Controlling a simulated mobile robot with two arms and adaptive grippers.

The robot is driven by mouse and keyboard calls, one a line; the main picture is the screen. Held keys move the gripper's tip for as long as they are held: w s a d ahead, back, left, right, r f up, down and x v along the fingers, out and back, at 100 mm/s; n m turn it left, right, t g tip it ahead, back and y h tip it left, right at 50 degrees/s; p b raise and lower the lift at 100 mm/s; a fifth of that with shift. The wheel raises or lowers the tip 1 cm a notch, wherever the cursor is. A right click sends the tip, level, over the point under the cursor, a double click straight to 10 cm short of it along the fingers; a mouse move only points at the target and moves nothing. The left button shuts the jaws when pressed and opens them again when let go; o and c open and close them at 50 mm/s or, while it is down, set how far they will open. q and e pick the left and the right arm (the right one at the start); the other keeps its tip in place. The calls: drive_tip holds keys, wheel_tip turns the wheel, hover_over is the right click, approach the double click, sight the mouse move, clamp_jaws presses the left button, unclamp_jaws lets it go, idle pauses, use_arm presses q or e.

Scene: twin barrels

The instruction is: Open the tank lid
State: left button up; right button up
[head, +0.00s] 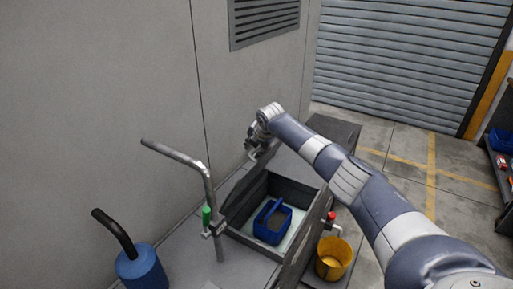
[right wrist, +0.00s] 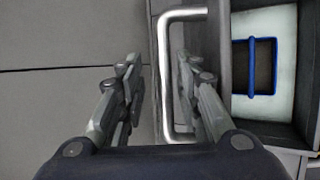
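The grey tank (head: 291,258) stands below my right arm. Its top is open in the head view, and a blue basket (head: 272,222) sits inside; the basket also shows in the right wrist view (right wrist: 254,67). A dark panel (head: 243,196) stands along the opening's left side; I cannot tell surely that it is the lid. My right gripper (head: 254,150) is at the far end of the tank. In the right wrist view its fingers are apart, on either side of a pale bar handle (right wrist: 164,80), with gaps visible. My left gripper is out of view.
A bent grey pipe with a green-handled valve (head: 207,217) rises at the near left, beside a blue cylinder (head: 141,268). A yellow bucket (head: 333,258) hangs or stands under a red-topped tap (head: 331,217) at right. The wall is close on the left.

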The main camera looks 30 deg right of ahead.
drive_tip(key=shift+f, duration=0.1)
drive_tip(key=shift+s+r, duration=0.3)
drive_tip(key=shift+r, duration=0.05)
drive_tip(key=v, duration=1.1)
drive_tip(key=shift+a+r, duration=0.1)
